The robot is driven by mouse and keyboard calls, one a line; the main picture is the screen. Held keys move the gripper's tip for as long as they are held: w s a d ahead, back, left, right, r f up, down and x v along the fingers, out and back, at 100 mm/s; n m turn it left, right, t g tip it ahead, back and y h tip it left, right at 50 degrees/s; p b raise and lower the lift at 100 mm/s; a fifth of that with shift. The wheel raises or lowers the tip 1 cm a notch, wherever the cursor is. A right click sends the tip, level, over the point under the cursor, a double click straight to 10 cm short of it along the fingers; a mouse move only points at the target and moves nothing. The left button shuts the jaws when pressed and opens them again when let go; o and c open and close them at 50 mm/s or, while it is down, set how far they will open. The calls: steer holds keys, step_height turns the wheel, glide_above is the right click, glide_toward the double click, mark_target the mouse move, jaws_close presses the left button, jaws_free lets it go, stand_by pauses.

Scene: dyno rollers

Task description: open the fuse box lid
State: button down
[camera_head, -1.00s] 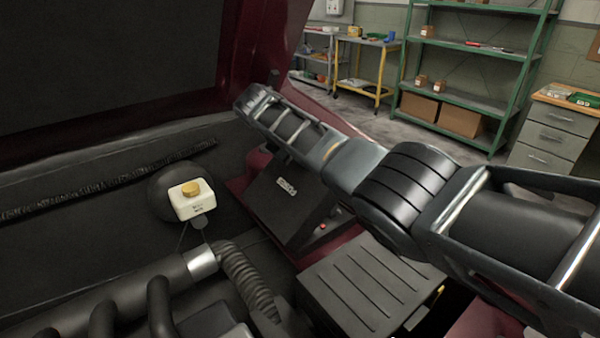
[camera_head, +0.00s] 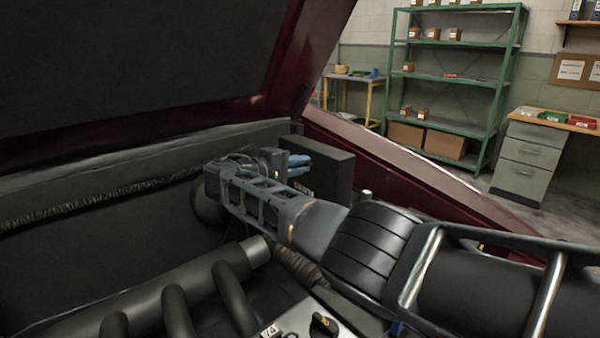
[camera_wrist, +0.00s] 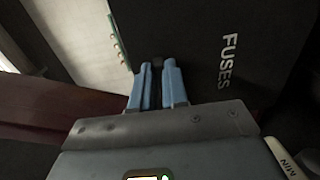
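The black fuse box (camera_head: 330,172) shows in the head view behind my gripper's fingers, against the engine bay's right side. In the wrist view its dark lid face (camera_wrist: 270,65) carries the white word FUSES, and small coloured parts with a green strip (camera_wrist: 115,38) show along the left edge. My gripper (camera_head: 309,163) has its two blue fingers close together, pointing at the box. In the wrist view the gripper (camera_wrist: 157,68) has a narrow gap between the fingers, with something dark at the tips. I cannot tell whether that is gripped lid or background, nor how far the lid is open.
The reservoir marked MIN (camera_wrist: 287,158) is at the lower right of the wrist view, close to my gripper. Pipes (camera_head: 175,310) and a ribbed hose (camera_head: 300,268) lie below my arm. The raised hood (camera_head: 130,60) hangs over the left; a red fender (camera_head: 420,175) bounds the right.

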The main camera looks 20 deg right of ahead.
steer(key=shift+s+a+f+b, duration=0.2)
steer(key=shift+s+a+f, duration=0.1)
steer(key=shift+a+f, duration=0.4)
steer(key=shift+s+a+f+b, duration=0.25)
steer(key=shift+a+f, duration=0.25)
steer(key=shift+a, duration=0.3)
steer(key=shift+s+f, duration=0.1)
steer(key=c, duration=1.2)
jaws_free()
steer(key=shift+d, duration=0.1)
steer(key=shift+o, duration=0.2)
steer(key=shift+r, duration=0.2)
